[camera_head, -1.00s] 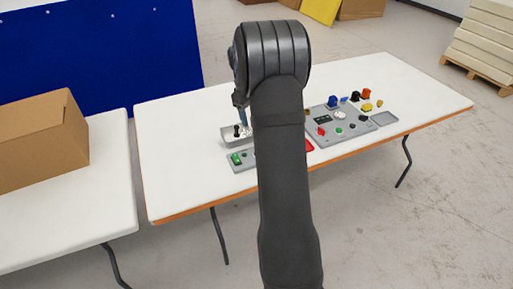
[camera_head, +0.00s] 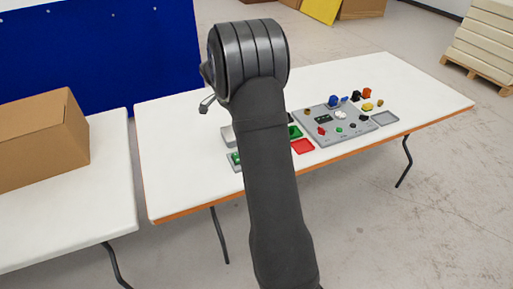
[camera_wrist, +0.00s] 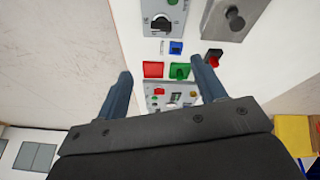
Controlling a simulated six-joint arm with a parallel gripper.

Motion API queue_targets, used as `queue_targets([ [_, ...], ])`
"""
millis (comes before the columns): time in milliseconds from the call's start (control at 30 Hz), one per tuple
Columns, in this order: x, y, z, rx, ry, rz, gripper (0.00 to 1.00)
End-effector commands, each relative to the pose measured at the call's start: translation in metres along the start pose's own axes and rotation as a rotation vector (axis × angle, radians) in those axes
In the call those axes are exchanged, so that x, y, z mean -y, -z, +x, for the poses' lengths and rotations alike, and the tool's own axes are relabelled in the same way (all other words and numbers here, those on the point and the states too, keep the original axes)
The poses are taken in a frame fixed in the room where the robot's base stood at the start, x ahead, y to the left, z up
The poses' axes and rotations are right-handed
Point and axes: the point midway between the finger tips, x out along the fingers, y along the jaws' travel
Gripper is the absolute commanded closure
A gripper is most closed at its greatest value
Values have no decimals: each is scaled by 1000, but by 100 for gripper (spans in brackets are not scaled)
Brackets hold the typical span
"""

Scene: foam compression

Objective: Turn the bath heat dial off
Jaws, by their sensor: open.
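A black dial knob (camera_wrist: 161,23) with printed marks sits on a small grey panel (camera_wrist: 178,20) at the top of the wrist view; I take it for the bath heat dial, though its setting is too small to read. In the head view that panel (camera_head: 234,163) shows its green switch (camera_head: 236,157), and my arm hides the dial. My gripper (camera_wrist: 162,67) is open and empty, with its two blue-grey fingers apart. In the head view it (camera_head: 207,103) is raised at the left of my arm, clear of the panel. A grey metal box (camera_wrist: 235,18) with a dark knob stands beside the panel.
A red tray (camera_head: 303,146) and a green tray (camera_head: 295,132) lie right of my arm. A larger grey control panel (camera_head: 348,136) with several buttons is beyond them, with loose coloured parts around it. The table's (camera_head: 180,165) left end is clear.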

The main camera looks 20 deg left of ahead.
Motion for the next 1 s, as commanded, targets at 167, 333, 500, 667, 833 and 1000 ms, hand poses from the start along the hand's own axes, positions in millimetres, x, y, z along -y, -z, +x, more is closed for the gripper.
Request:
queue_targets([
  [167,2,-5,-1,-27,3,211,36],
  [333,3,-7,0,-37,5,298,36],
  [500,2,-6,15,-38,4,307,36],
  [667,2,-5,47,-36,2,306,36],
  [833,2,-4,85,-36,2,305,36],
  [1000,2,-3,122,-35,3,306,36],
])
